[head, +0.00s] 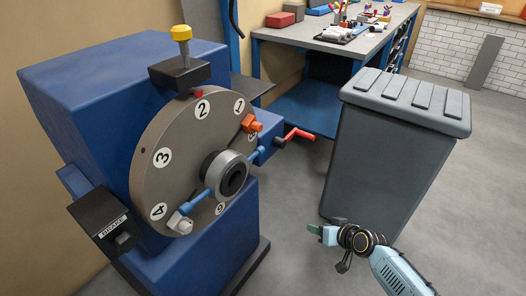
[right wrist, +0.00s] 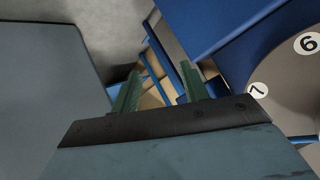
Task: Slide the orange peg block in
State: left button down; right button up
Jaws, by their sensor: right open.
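The orange peg block (head: 251,123) sits near the right edge of the grey numbered disc (head: 150,190), just below the number 1. A grey hub (head: 226,175) with blue handles stands at the disc's centre. My right gripper (head: 314,230) is low at the right of the machine, apart from the disc and the block. In the right wrist view its two green fingers (right wrist: 160,70) are spread with nothing between them. That view shows part of the disc (right wrist: 285,95) with the numbers 6 and 7, but not the orange block. My left gripper is not in view.
The blue machine body (head: 90,90) carries a yellow-topped plunger (head: 181,33), a black brake box (head: 100,222) and a red crank (head: 300,133). A grey bin (head: 385,160) stands behind my right gripper. A workbench (head: 330,45) is at the back. Open floor lies between machine and bin.

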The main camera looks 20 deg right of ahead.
jog(key=w+a+r+n+t+y+b, duration=0.1)
jog(key=w+r+t+y+b, duration=0.45)
jog(key=r, duration=0.85)
jog(key=n+g+y+b, duration=0.1)
jog(key=n+y, duration=0.2)
jog(key=n, duration=0.1)
send_near(260, 129)
jog(key=b+x, duration=0.1)
jog(key=x, duration=0.6)
jog(key=shift+w, duration=0.3)
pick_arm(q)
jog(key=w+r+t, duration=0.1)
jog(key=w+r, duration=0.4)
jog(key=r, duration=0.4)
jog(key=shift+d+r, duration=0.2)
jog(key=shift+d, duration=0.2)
pick_arm(e)
jog(key=shift+w+a, duration=0.45)
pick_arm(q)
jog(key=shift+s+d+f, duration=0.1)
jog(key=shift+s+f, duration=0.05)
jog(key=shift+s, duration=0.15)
pick_arm(e)
grip_shut()
